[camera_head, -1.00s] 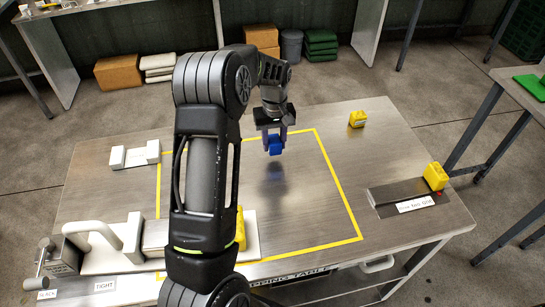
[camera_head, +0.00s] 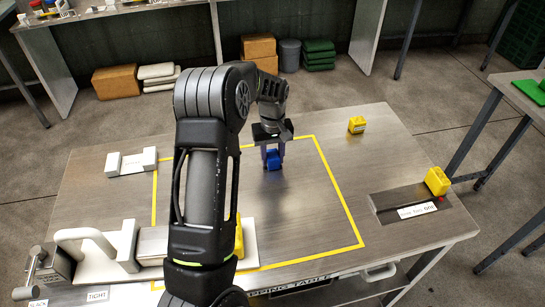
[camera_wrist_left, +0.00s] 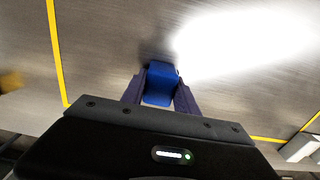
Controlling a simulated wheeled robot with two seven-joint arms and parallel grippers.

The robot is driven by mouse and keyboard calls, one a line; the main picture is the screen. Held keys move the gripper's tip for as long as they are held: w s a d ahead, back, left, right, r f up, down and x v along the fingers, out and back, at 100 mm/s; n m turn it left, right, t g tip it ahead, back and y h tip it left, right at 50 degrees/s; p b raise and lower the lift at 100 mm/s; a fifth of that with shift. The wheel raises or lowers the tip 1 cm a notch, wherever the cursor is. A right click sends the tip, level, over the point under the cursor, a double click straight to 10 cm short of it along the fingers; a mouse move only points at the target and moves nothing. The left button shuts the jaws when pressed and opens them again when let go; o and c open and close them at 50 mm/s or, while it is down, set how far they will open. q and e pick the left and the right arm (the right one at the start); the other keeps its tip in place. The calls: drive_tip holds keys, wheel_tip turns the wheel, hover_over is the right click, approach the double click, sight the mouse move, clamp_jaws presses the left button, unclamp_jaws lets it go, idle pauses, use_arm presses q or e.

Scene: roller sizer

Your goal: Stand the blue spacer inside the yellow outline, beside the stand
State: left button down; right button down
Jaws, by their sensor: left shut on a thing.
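The blue spacer (camera_head: 273,160) is between the fingers of my left gripper (camera_head: 272,156), inside the yellow outline (camera_head: 340,197) near its far side. In the left wrist view the left gripper (camera_wrist_left: 160,95) is shut on the blue spacer (camera_wrist_left: 160,83), with a finger on either side. I cannot tell whether the spacer touches the table. A white stand (camera_head: 131,162) with two raised ends sits left of the outline, on the table's far left part. My left arm covers part of the outline's left area. My right gripper is not in view.
A white device with a handle (camera_head: 85,245) stands at the table's front left. The outline's middle and right are clear.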

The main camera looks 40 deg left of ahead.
sight(273, 154)
use_arm(q)
drive_tip(key=c, duration=0.9)
unclamp_jaws()
wheel_tip(273, 154, up, 11)
drive_tip(key=p, duration=0.7)
drive_tip(key=shift+r, duration=0.6)
